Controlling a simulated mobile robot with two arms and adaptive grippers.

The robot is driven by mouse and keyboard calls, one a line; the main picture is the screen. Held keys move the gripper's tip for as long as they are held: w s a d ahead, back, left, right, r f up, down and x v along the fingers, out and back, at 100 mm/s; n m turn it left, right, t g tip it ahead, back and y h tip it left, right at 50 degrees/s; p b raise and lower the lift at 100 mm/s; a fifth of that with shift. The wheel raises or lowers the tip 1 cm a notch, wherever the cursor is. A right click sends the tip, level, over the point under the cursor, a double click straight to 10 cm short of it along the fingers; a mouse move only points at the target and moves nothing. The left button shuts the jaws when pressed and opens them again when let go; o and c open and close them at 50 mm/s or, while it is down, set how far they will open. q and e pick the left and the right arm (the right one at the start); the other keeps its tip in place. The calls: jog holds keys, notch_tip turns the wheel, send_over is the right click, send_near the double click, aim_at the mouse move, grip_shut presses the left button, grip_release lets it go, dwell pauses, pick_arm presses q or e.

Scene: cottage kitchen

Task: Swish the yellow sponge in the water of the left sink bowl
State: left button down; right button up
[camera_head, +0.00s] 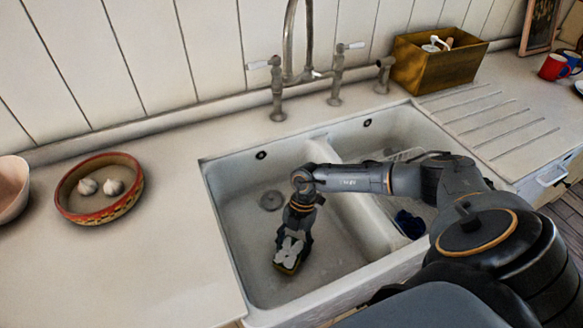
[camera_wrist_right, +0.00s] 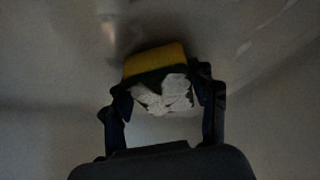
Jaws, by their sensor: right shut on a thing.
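My right gripper (camera_head: 291,250) reaches down into the left sink bowl (camera_head: 235,205), near its front. It is shut on the yellow sponge (camera_wrist_right: 155,61), which shows between the two fingers in the wrist view with a dark scouring side and whitish patches. In the head view only a thin yellowish edge of the sponge (camera_head: 287,269) shows below the fingers. The drain (camera_head: 271,200) lies behind the gripper. I cannot clearly make out the water surface or whether the sponge touches the bottom. My left gripper is out of view.
A divider (camera_head: 322,151) separates the right bowl, which holds a rack and a dark blue item (camera_head: 410,224). The tap (camera_head: 309,70) stands behind. A bowl with garlic (camera_head: 72,205) is on the left counter; a wooden box (camera_head: 440,68) is at the back right.

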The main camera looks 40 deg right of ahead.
aim_at(313, 245)
jog(key=d, duration=0.2)
jog(key=s+d, duration=0.1)
jog(key=d, duration=0.4)
jog(key=shift+s, duration=0.4)
jog(key=shift+d, duration=0.4)
jog(key=shift+w+a+r, duration=0.15)
jog(key=shift+a+r, duration=0.05)
jog(key=shift+a, duration=0.45)
jog(key=shift+w+a+f+p, duration=0.15)
jog(key=shift+a+p, duration=0.4)
jog(key=shift+a, duration=0.05)
jog(key=a, duration=0.2)
jog(key=w+a+p, duration=0.1)
jog(key=a, duration=0.1)
jog(key=a+p, duration=0.1)
jog(key=a, duration=0.2)
jog(key=shift+w, duration=0.3)
jog(key=d, duration=0.2)
jog(key=s+d, duration=0.1)
jog(key=d, duration=0.1)
jog(key=shift+d+f, duration=0.1)
jog(key=shift+d, duration=0.1)
notch_tip(313, 245, up, 16)
jog(key=p, duration=1.6)
jog(key=shift+d+r, duration=0.15)
jog(key=shift+r, duration=2.5)
